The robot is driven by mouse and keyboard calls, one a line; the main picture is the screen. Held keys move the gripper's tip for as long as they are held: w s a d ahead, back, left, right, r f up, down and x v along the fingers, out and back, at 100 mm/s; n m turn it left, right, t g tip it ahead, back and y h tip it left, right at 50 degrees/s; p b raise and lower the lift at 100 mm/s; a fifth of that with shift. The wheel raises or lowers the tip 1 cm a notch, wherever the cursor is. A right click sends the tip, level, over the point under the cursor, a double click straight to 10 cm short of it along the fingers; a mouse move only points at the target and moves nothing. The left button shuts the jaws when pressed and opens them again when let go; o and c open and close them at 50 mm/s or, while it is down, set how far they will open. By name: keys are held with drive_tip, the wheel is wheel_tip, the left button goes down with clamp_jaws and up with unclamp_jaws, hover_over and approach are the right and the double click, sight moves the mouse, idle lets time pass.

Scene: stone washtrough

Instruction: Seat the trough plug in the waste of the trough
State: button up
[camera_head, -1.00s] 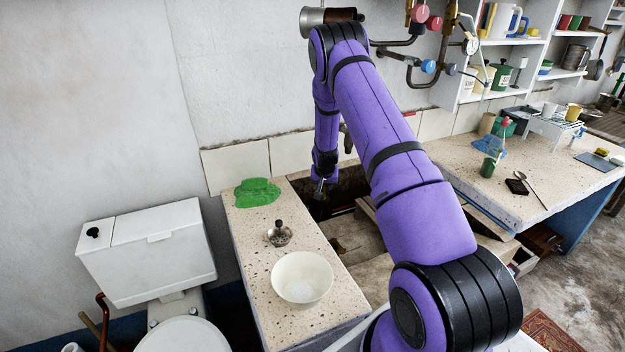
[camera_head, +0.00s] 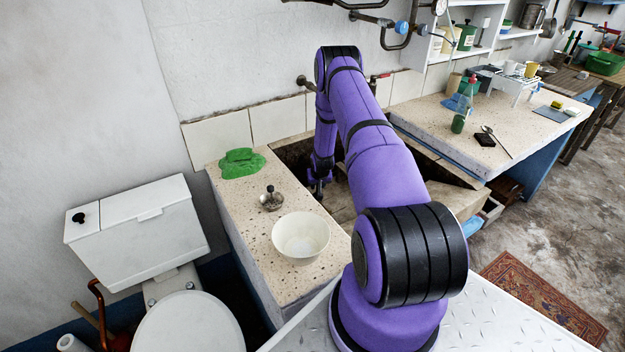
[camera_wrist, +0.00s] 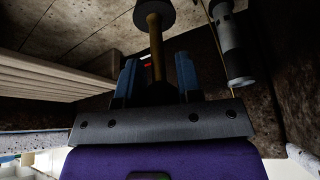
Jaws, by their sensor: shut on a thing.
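My gripper (camera_wrist: 157,68) has its two blue fingers on either side of a brown stem with a dark disc at its end, which I take as the trough plug (camera_wrist: 154,14). The fingers are shut on the stem. In the head view my gripper (camera_head: 319,190) points down inside the stone trough (camera_head: 450,196), near its left wall. The plug cannot be made out there. The trough floor is partly hidden by my arm, and I cannot make out the waste in either view.
A metal strainer with a dark knob (camera_head: 270,200), a white bowl (camera_head: 301,237) and a green cloth (camera_head: 241,163) lie on the left counter (camera_head: 240,220). In the wrist view a dark cylinder (camera_wrist: 232,45) stands right of the fingers, and a pale ribbed piece (camera_wrist: 60,75) lies left.

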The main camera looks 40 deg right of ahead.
drive_tip(key=shift+f, duration=3.9)
drive_tip(key=shift+f, duration=1)
drive_tip(key=o, duration=1.8)
drive_tip(key=shift+r, duration=5)
